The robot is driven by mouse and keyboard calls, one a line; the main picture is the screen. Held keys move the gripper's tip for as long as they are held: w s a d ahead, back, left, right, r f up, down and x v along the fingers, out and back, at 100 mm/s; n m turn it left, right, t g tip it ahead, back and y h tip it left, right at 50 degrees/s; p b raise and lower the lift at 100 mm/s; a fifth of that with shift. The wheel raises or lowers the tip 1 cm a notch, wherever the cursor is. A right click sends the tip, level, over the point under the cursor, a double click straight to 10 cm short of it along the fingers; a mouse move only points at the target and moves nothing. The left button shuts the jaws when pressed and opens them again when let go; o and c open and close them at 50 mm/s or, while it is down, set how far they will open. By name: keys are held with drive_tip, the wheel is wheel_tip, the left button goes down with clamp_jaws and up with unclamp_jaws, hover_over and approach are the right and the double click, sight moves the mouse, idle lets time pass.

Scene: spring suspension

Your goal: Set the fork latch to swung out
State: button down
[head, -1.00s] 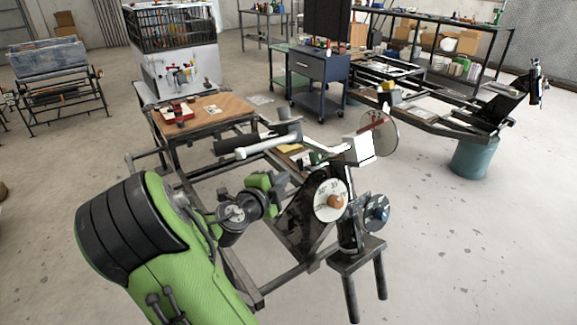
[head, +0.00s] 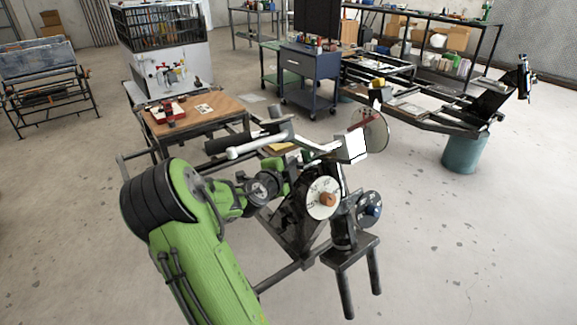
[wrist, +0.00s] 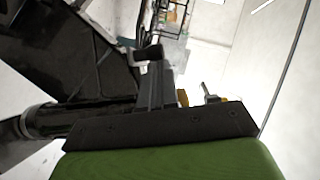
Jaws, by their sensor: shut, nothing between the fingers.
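The fixture carries a white dial (head: 322,198) with an orange knob at its middle, mounted on a dark plate. A blue-faced knob (head: 369,208) sits to its right, and a dark stand with two prongs (head: 357,262) is below. I cannot tell for sure which part is the fork latch, or its position. My gripper (wrist: 155,85) is shut and empty in the wrist view, its dark fingers close to a short dark cylindrical part (wrist: 148,53). Contact cannot be told. In the head view the gripper is at the left of the dial plate, its fingertips hard to make out.
A white lever with a black grip (head: 229,143) spans above my wrist. A white box (head: 352,147) and a clear disc (head: 372,128) stand above the dial. A wooden table (head: 213,120) is behind. Floor at the right is open.

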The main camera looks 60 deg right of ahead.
drive_tip(key=shift+w+f, duration=0.1)
drive_tip(key=shift+w+m+g+b, duration=0.2)
drive_tip(key=shift+m+g+b, duration=0.1)
drive_tip(key=shift+g+b, duration=0.1)
